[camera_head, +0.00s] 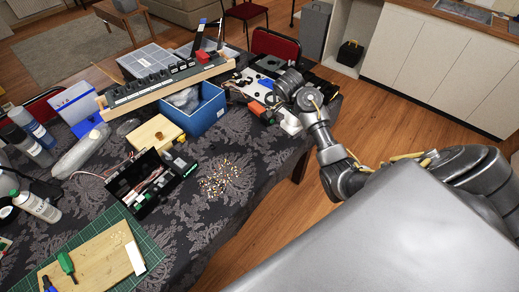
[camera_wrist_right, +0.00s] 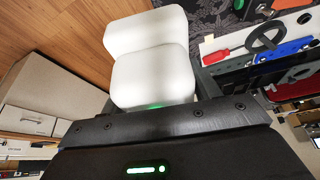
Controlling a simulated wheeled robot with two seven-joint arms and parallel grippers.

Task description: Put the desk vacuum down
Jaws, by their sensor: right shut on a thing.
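The desk vacuum (camera_wrist_right: 150,62) is a white, rounded, blocky thing that fills the upper middle of the right wrist view. In the head view a small part of the white vacuum (camera_head: 290,124) shows below my right wrist, at the table's right edge. My right gripper (camera_head: 286,108) is shut on it; the wrist and arm hide most of the grip. I cannot tell whether the vacuum touches the tabletop. My left gripper is not in view.
The table (camera_head: 225,215) has a dark patterned cloth. Pale crumbs (camera_head: 222,180) lie mid-table, near a black open box (camera_head: 145,185). A blue bin (camera_head: 205,112) and a white tool tray (camera_head: 262,75) stand behind. Cloth is bare between crumbs and right edge.

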